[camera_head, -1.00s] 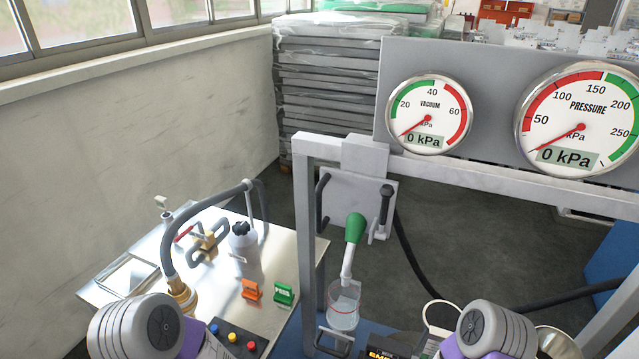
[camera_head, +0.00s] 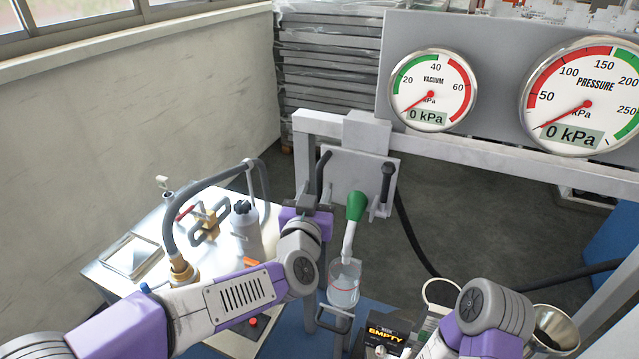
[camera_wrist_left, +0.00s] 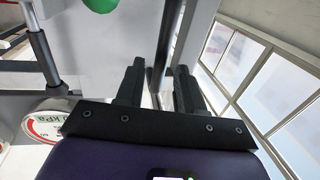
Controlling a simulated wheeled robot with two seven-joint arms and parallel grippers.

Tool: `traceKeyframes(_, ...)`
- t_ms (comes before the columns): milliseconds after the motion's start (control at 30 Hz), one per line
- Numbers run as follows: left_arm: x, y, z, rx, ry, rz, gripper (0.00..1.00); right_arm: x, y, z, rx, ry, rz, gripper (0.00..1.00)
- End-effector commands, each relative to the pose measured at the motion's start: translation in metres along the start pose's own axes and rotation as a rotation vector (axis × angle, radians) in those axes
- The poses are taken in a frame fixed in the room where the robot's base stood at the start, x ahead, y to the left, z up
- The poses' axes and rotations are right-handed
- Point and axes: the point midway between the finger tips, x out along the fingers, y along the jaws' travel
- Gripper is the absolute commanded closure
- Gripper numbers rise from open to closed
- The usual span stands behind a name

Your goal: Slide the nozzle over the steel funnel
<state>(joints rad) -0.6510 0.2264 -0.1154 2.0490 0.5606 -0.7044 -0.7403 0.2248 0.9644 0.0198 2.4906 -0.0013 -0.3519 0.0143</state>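The likely nozzle is a green-topped piece with a bent white tube (camera_head: 355,207); its lower end stands in a clear cup (camera_head: 344,285). Its green part (camera_wrist_left: 100,4) probably shows at the top of the left wrist view. A steel funnel-like bowl (camera_head: 556,328) is at the lower right, partly hidden by my right arm. My left gripper (camera_head: 314,204) is left of the green top, in front of the grey plate.
The grey frame and hook plate (camera_head: 345,165) stand behind my left gripper. A steel table (camera_head: 120,285) with a hose, bottle and valve is at left. A black box marked EMPTY (camera_head: 385,335) is low in the middle. Two gauges (camera_head: 433,90) hang above.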

Motion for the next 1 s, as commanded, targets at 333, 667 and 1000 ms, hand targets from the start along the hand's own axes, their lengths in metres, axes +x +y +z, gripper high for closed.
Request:
traceKeyframes(333, 0.035, 0.0, 0.001, 0.0, -0.001, 0.0, 0.63, 0.0, 0.0, 0.0, 0.0, 0.0, 0.0, 0.57)
traceKeyframes(667, 0.035, 0.0, 0.001, 0.0, -0.001, 0.001, 0.73, 0.0, 0.0, 0.0, 0.0, 0.0, 0.0, 0.57)
traceKeyframes(1000, 0.035, 0.0, 0.001, 0.0, -0.001, 0.001, 1.0, 0.0, 0.0, 0.0, 0.0, 0.0, 0.0, 0.57)
